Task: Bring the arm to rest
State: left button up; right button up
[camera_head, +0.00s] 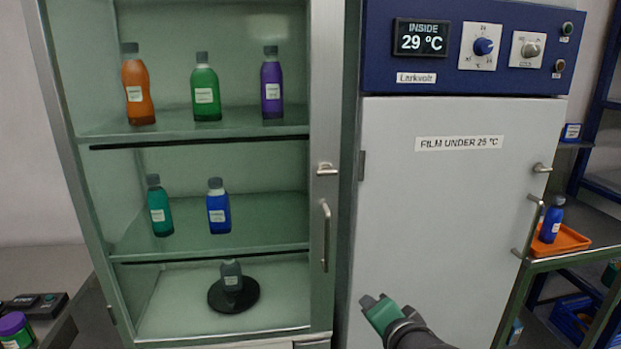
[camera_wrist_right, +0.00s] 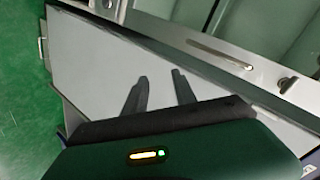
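My right arm comes into the head view from the bottom. Its gripper (camera_head: 373,301) is in front of the lower left part of the grey oven door (camera_head: 455,220). In the right wrist view, the two dark fingers of the right gripper (camera_wrist_right: 159,75) stand apart, with nothing between them. A grey panel (camera_wrist_right: 95,60) lies beyond the fingers there. I cannot tell how far the gripper is from the door. My left gripper is not in view.
The oven's blue panel (camera_head: 380,45) reads 29 °C. At right, a blue bottle (camera_head: 552,219) stands on an orange tray (camera_head: 572,240). Door handles (camera_head: 529,225) protrude nearby. Green floor (camera_wrist_right: 20,90) shows in the wrist view.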

jog(key=s+d+f+n+g, duration=0.2)
jog(key=s+f+n+g, duration=0.15)
jog(key=s+f, duration=0.4)
jog(key=s+d+f+n+g+h, duration=0.1)
jog(key=s+d+f+n+g, duration=0.2)
jog(key=s+f, duration=0.45)
jog(key=s+d+f+n+g, duration=0.1)
jog(key=s+f+n+g, duration=0.3)
jog(key=f, duration=0.6)
notch_tip(320, 180, up, 14)
jog(key=p, duration=1.4)
jog(key=shift+a+t, duration=0.2)
jog(key=shift+t, duration=0.25)
jog(key=shift+r, duration=0.1)
